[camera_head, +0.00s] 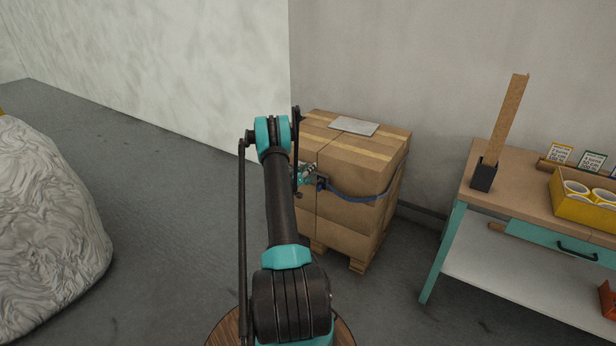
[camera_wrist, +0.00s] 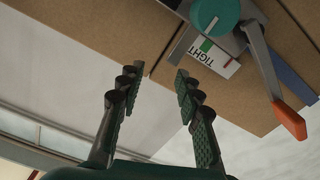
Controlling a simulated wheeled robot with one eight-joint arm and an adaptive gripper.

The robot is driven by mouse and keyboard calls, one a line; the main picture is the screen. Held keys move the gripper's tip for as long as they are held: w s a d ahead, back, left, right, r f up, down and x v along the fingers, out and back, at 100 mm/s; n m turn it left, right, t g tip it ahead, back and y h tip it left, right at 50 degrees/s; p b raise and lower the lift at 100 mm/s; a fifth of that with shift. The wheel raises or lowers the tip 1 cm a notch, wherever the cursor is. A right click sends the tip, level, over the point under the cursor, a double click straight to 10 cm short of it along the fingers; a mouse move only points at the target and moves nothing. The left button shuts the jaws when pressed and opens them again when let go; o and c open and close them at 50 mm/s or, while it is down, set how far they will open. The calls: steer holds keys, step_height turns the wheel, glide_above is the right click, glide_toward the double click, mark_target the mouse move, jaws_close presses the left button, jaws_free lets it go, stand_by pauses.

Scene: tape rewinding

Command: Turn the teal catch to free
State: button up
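The teal catch (camera_wrist: 212,17) is a round knob at the top of the wrist view, on a grey ratchet body. A label (camera_wrist: 208,52) reading "TIGHT", upside down, lies beside it, with green and red marks. A grey lever (camera_wrist: 262,62) with an orange tip reaches down to the right of the catch. My gripper (camera_wrist: 157,90) is open and empty, with its two fingers below and left of the catch, apart from it. In the head view my gripper (camera_head: 303,173) is small and partly hidden by my arm beside the box.
The cardboard boxes (camera_head: 345,158) stand on a pallet, with a blue strap (camera_head: 365,198) around them and a grey plate (camera_head: 353,126) on top. A workbench (camera_head: 530,190) with a yellow bin (camera_head: 585,208) stands at right. A wrapped bulk (camera_head: 45,225) stands at left. Floor between is clear.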

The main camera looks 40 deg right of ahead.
steer(key=shift+r, duration=1.05)
